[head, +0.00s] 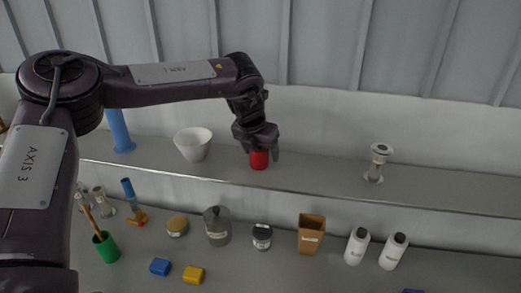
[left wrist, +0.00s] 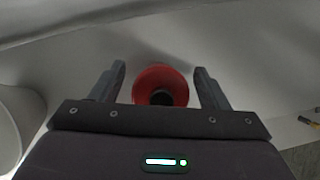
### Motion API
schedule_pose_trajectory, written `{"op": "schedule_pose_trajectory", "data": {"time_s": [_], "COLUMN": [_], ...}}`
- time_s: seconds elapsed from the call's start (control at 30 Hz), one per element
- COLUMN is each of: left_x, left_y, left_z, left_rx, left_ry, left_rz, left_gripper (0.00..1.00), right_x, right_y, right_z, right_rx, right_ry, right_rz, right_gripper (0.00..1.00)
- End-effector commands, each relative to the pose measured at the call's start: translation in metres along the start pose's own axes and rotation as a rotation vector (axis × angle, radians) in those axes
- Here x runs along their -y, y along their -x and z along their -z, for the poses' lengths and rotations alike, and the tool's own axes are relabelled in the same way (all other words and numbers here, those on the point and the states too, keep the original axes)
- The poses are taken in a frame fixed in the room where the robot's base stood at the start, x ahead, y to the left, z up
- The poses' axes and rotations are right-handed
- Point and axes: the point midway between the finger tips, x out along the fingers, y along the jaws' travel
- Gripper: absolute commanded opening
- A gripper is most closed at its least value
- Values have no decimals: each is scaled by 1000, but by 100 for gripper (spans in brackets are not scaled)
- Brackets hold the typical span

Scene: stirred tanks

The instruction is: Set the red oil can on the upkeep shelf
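The red oil can (head: 259,160) stands upright on the long grey raised shelf (head: 320,178) along the back wall. My left gripper (head: 262,150) is above it, reaching down over its top, which it partly hides. In the left wrist view the red can (left wrist: 160,78), with a dark centre, lies between the two fingers of my left gripper (left wrist: 160,75). A gap shows on each side of it, so the fingers are open around it. My right gripper is not in view.
On the shelf, a white cone-shaped bowl (head: 193,145) and a blue cylinder (head: 120,131) stand left, and a metal fitting (head: 377,165) right. The lower bench holds a brown bin (head: 311,235), white bottles (head: 357,246), a grey jar (head: 217,228) and a green cup (head: 106,247).

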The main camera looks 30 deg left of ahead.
Motion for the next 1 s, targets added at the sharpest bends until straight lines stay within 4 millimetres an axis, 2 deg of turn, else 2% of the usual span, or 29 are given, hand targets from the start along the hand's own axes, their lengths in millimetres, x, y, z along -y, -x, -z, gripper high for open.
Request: {"op": "schedule_pose_trajectory", "data": {"time_s": [0.23,0.33,0.47,0.6,0.8,1.0], "left_x": [0,0,0,0,0,0], "left_y": [4,11,35,66,103,121], "left_z": [-2,-2,-1,-1,-1,-1], "left_rx": [2,3,7,6,4,1], "left_ry": [0,0,0,0,1,0], "left_rz": [0,2,2,2,0,1], "left_gripper": [69,69,69,69,69,69], "right_x": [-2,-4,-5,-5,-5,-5], "right_y": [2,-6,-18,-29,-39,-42], "right_z": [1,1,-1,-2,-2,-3], "right_rx": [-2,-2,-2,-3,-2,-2], "right_ry": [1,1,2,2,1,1], "right_rz": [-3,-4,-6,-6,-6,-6], "right_gripper": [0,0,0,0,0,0]}}
